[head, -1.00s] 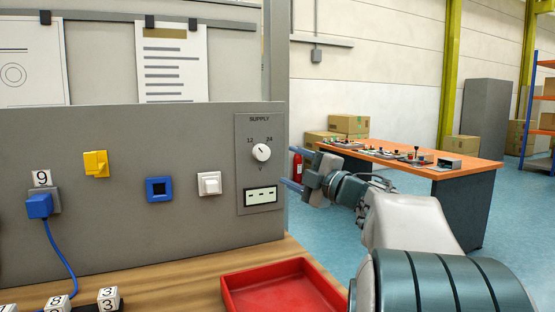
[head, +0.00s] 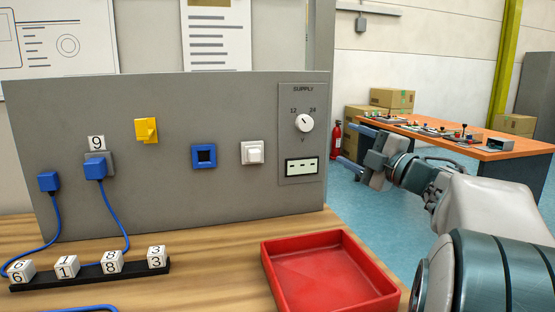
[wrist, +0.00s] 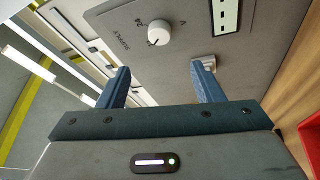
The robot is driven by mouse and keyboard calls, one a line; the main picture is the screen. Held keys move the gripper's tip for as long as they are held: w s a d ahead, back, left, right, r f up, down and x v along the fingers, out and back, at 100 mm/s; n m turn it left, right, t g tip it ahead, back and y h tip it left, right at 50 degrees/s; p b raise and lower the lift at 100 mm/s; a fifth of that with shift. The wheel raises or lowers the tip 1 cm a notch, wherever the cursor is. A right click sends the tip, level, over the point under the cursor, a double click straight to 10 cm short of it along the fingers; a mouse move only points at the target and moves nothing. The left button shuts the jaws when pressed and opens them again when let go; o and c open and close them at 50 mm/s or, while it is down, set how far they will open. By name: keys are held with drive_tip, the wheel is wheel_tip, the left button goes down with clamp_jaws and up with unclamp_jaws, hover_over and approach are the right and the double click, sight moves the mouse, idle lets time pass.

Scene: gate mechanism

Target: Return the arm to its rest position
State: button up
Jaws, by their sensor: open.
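My gripper (head: 356,148) is raised at the right of the grey panel (head: 95,160), pointing toward it. Its two blue fingers are apart with nothing between them; the wrist view shows the open gripper (wrist: 163,85) too. Beyond the fingers in the wrist view are the supply knob (wrist: 159,34) and the display (wrist: 224,15) on the panel. In the head view the supply knob (head: 304,123) sits left of the fingers, apart from them. My arm reaches in from the lower right.
A red tray (head: 325,270) lies on the wooden table below the gripper. The panel carries a yellow switch (head: 146,131), a blue socket (head: 203,156), a white switch (head: 252,152) and blue plugs. Numbered cubes (head: 67,266) stand at left. An orange-topped table (head: 490,150) is behind.

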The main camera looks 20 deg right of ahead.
wheel_tip(320, 180, up, 5)
drive_tip(key=w+m+t+h+p, duration=0.1)
drive_tip(key=w+m+h+p, duration=0.1)
drive_tip(key=m+h+p, duration=0.45)
drive_tip(key=s+a+f+m+g+p, duration=0.6)
drive_tip(key=s+a+g+p, duration=0.2)
drive_tip(key=s, duration=0.3)
drive_tip(key=s+a+f+m+g+p, duration=0.6)
drive_tip(key=s+a+m+g+p, duration=0.1)
drive_tip(key=s, duration=0.4)
drive_tip(key=a+g+p, duration=0.1)
drive_tip(key=a+p, duration=0.1)
drive_tip(key=shift+a+h+p, duration=0.35)
drive_tip(key=shift+a, duration=0.05)
